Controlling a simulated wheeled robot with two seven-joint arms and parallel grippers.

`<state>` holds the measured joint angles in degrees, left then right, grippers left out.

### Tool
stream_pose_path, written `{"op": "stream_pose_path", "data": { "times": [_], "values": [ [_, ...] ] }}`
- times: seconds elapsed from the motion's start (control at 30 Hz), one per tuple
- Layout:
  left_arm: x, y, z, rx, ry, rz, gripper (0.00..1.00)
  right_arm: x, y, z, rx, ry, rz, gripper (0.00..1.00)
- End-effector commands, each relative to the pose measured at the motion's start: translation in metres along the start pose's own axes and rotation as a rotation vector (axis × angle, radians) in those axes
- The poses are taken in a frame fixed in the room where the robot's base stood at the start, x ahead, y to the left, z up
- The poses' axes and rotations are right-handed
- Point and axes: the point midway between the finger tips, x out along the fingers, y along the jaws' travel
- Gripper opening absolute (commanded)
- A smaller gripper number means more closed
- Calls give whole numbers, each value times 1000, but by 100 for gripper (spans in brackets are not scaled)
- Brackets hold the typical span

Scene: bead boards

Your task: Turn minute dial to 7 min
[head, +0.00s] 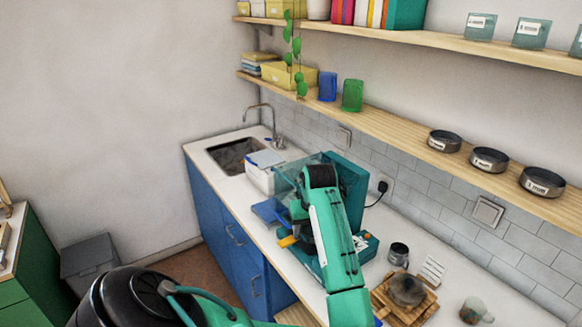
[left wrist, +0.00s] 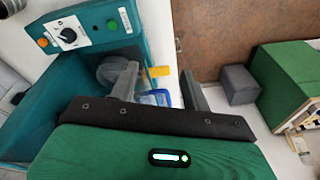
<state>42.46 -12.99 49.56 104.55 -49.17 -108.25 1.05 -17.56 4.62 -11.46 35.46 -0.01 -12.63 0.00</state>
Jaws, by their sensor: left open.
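The teal machine stands on the white counter, and its control panel (left wrist: 105,25) shows in the left wrist view. The dial (left wrist: 68,36) is a dark knob with a pale pointer on a white scale, near the panel's left part. Its numbers are too small to read. The panel's end also shows in the head view (head: 366,246), largely behind my arm. My left gripper (left wrist: 158,82) is open, with nothing seen held between its fingers. It is apart from the dial, which lies up and left of the fingers in the wrist view. My right gripper is out of view.
An orange button (left wrist: 42,42) and a green button (left wrist: 112,25) flank the dial. A yellow piece (left wrist: 159,71) shows between the fingers. A metal canister (head: 398,254) and a wooden stand (head: 405,305) are right of the machine. The sink (head: 234,156) is behind left.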

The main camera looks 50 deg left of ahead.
Motion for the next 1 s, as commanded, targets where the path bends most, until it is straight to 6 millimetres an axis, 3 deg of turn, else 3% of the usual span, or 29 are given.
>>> {"op": "stream_pose_path", "data": {
  "times": [0.3,0.67,1.0],
  "values": [
    [12,-21,2,79,124,-34,48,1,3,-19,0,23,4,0],
    [22,-33,15,206,245,-51,48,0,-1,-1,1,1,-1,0],
    [29,-37,34,326,317,-50,48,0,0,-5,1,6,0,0]
  ]
}}
